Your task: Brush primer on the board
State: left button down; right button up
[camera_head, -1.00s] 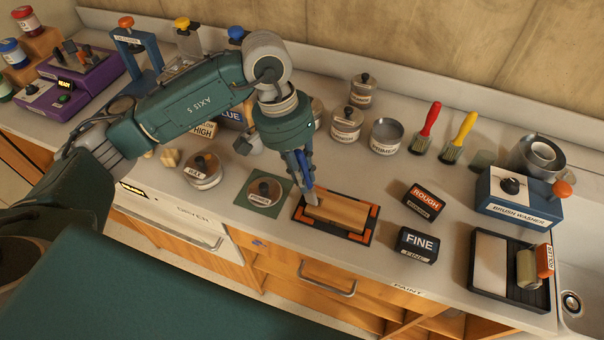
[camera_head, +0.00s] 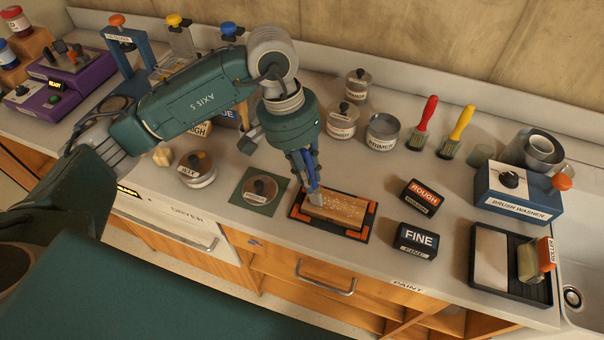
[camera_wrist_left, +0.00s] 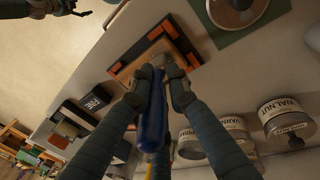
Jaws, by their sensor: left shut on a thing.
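The wooden board (camera_head: 345,211) lies in a black frame with orange corners (camera_head: 368,224) on the counter, with pale speckled patches on its top. My left gripper (camera_head: 306,178) is shut on a blue-handled brush (camera_wrist_left: 151,122), which points down with its bristles (camera_wrist_left: 159,61) at the left part of the board. The gripper hides part of the brush in the head view. The open primer tin (camera_head: 382,133) stands behind the board. What looks like my right gripper (camera_wrist_left: 80,9) shows at the top left of the wrist view, cut off and unclear.
A lidded tin on a green mat (camera_head: 270,207) stands left of the board. ROUGH (camera_head: 421,196) and FINE (camera_head: 415,242) blocks are to its right. Red (camera_head: 425,122) and yellow (camera_head: 459,128) brushes, a brush washer (camera_head: 517,194) and a roller tray (camera_head: 494,258) stand farther right.

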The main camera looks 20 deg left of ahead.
pick_arm(q)
jog(key=shift+s+d+b, duration=0.1)
jog(key=shift+d+b, duration=1.15)
jog(key=shift+d, duration=0.85)
jog(key=shift+d+f+b, duration=0.15)
jog(key=shift+d+b, duration=0.85)
jog(key=shift+d, duration=0.35)
jog(key=shift+s+d+b, duration=0.1)
jog(key=shift+d+b, duration=0.9)
jog(key=shift+d, duration=0.65)
jog(key=shift+a+b, duration=0.4)
jog(key=shift+a, duration=0.05)
jog(key=shift+a+b, duration=0.75)
jog(key=shift+a, duration=0.5)
jog(key=shift+a+b, duration=0.5)
jog(key=shift+a, duration=0.1)
jog(key=shift+a+b, duration=0.95)
jog(key=shift+a, duration=0.9)
jog(key=shift+w+a+b, duration=0.2)
jog(key=shift+a+b, duration=0.65)
jog(key=shift+a, duration=0.25)
jog(key=shift+d+b, duration=0.6)
jog(key=shift+b, duration=0.15)
jog(key=shift+s+d+b, duration=0.2)
jog(key=shift+d+b, duration=0.5)
jog(key=shift+d, duration=4.25)
